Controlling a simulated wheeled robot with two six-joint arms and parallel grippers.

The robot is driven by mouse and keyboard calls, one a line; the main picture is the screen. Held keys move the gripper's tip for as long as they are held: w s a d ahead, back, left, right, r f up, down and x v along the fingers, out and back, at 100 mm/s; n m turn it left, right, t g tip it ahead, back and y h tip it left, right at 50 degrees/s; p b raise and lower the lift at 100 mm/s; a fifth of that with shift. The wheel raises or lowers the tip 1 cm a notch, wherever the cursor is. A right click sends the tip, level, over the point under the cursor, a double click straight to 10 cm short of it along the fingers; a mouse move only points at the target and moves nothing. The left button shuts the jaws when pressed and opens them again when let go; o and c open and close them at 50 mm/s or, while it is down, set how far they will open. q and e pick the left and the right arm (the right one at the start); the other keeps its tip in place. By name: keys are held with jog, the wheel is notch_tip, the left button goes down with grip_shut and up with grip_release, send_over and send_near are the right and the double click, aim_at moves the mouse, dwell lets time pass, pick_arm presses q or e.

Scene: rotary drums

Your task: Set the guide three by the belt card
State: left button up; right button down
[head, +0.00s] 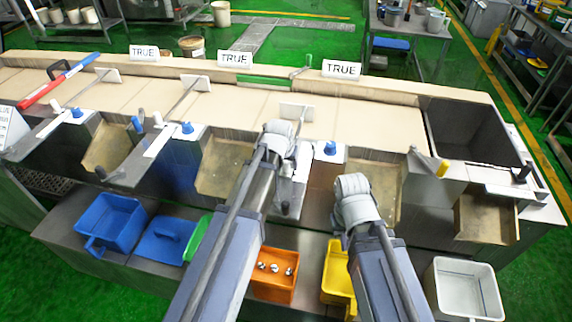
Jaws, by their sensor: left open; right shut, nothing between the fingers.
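A long tan belt (380,122) runs across the bench. Several guides, white plates on thin rods, lie over it: one at the left (107,75), one in the middle (195,80), and a third (297,111) just behind my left gripper. The third guide's lower rod is partly hidden by my arm. A white card (9,127) with unreadable print stands at the far left. My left gripper (279,136) is open beside the third guide; contact cannot be told. My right gripper (356,192) is shut and empty over the bench front.
Three TRUE signs (144,53) stand along the back rail. Blue knobs (331,148) line the front edge. Blue (112,222), orange (272,272), yellow (338,272) and white (464,288) bins stand below. A dark open pit (468,132) is at the belt's right end.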

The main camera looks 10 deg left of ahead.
pick_arm(q)
jog(key=shift+r, duration=0.1)
jog(key=p+v, duration=0.7)
jog(key=shift+s+r, duration=0.2)
jog(key=shift+r, duration=0.05)
dwell(0.4)
